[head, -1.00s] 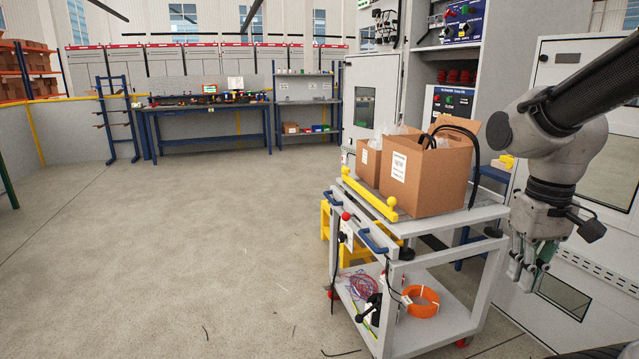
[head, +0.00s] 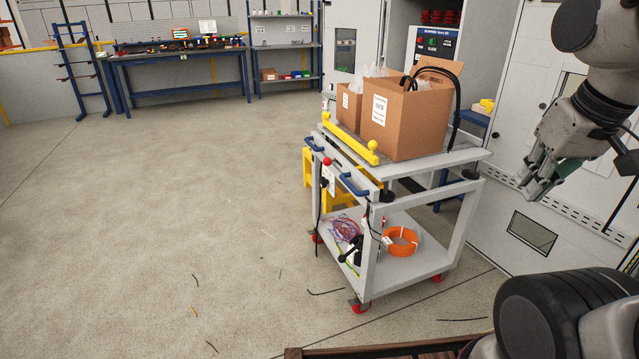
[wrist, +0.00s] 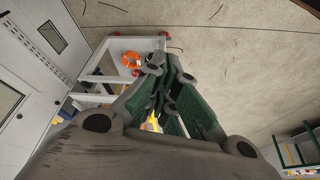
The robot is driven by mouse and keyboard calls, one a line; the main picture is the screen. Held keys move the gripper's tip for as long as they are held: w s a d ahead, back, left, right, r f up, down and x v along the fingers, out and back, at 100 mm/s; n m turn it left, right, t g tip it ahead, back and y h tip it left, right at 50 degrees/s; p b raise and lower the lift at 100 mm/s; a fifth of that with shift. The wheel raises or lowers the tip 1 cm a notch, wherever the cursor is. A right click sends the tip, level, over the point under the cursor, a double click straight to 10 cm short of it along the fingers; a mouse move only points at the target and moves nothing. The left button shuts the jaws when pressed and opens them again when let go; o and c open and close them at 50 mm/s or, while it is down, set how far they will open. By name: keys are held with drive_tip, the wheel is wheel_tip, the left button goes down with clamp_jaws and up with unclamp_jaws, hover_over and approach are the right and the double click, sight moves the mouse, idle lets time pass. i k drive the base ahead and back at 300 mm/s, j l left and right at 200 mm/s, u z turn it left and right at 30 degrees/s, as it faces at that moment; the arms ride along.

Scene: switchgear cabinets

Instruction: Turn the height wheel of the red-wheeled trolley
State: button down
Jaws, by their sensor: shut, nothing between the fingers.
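The grey trolley (head: 452,222) stands on red castors right of centre in the head view, with its lower part also in the wrist view (wrist: 92,80).
Cardboard boxes (head: 403,118) and a yellow bar (head: 350,139) are on the trolley's top. An orange cable coil (head: 400,241) lies on its lower shelf. Cabinets (head: 545,130) stand close behind on the right. The floor at left is open, with scattered cable scraps.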

sight(322, 182)
drive_tip(key=i+j, duration=1.1)
drive_tip(key=i, duration=0.3)
drive_tip(key=i+j+z, duration=0.15)
drive_tip(key=i, duration=0.35)
drive_tip(key=i+l, duration=0.1)
drive_tip(key=l, duration=0.2)
